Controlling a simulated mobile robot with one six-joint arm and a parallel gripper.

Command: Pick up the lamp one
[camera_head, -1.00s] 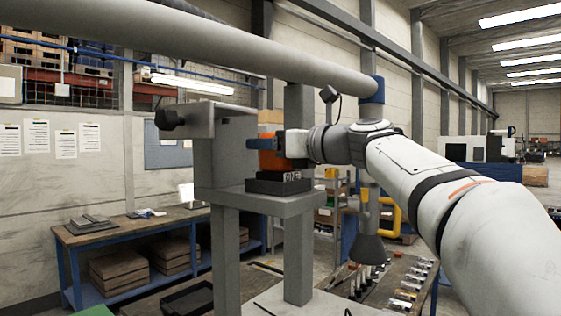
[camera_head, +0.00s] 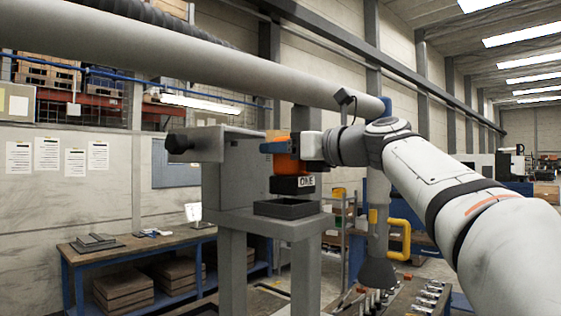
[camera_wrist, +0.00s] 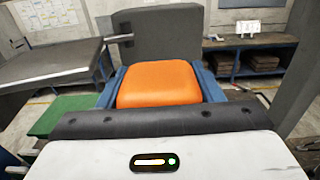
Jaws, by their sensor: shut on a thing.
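The lamp one is a block with an orange upper part (camera_head: 287,163) and a dark base bearing a white label that reads "ONE". My gripper (camera_head: 280,148) is shut on it, with blue fingers at the sides of the orange part. In the wrist view the orange top of the lamp (camera_wrist: 158,83) sits between the two blue fingers. The lamp is upright and is held a little above a dark square holder (camera_head: 288,208) on the grey stand. A gap shows between the lamp's base and the holder.
The grey stand (camera_head: 228,180) rises directly left of the lamp, with a dark knob (camera_head: 178,144) on its side. A thick grey pipe (camera_head: 200,60) crosses above. A blue workbench (camera_head: 130,250) stands at the left. A yellow handle (camera_head: 400,238) is at the right.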

